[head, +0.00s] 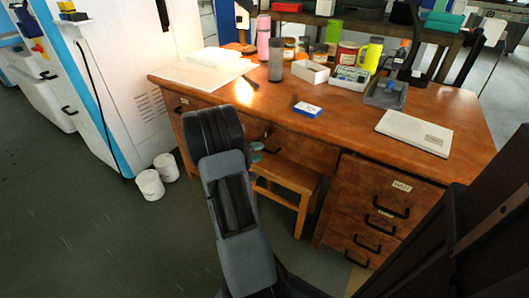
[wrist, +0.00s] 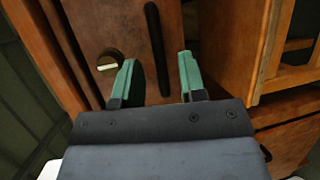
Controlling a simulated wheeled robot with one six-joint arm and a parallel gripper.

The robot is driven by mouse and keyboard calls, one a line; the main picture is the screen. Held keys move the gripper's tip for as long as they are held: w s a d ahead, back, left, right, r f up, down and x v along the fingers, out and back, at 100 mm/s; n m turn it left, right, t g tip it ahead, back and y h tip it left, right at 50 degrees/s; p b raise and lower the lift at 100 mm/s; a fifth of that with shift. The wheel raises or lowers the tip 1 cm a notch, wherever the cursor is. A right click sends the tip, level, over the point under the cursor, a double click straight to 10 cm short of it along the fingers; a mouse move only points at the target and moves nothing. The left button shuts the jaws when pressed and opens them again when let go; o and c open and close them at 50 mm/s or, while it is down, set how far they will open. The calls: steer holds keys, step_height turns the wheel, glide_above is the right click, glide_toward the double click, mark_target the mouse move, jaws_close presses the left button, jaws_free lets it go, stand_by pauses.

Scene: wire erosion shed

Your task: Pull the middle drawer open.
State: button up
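The wooden desk (head: 350,120) has a wide middle drawer (head: 305,148) under its top, and its front looks flush with the desk. The dark bar handle of the drawer shows partly behind my arm in the head view. In the wrist view a black bar handle (wrist: 158,50) runs upright in the picture on a brown wooden front (wrist: 182,30). My gripper (wrist: 158,72) is open, with one green finger on each side of the handle and gaps to both. I cannot tell how deep the fingers reach past it. In the head view my arm hides most of my gripper (head: 257,150).
A wooden stool or chair (head: 288,178) stands under the middle drawer, close below my gripper. A drawer stack (head: 375,205) with several handles is at the right. White buckets (head: 150,185) stand on the floor at left.

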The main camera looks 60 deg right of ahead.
steer(key=shift+x, duration=1.65)
jaws_close()
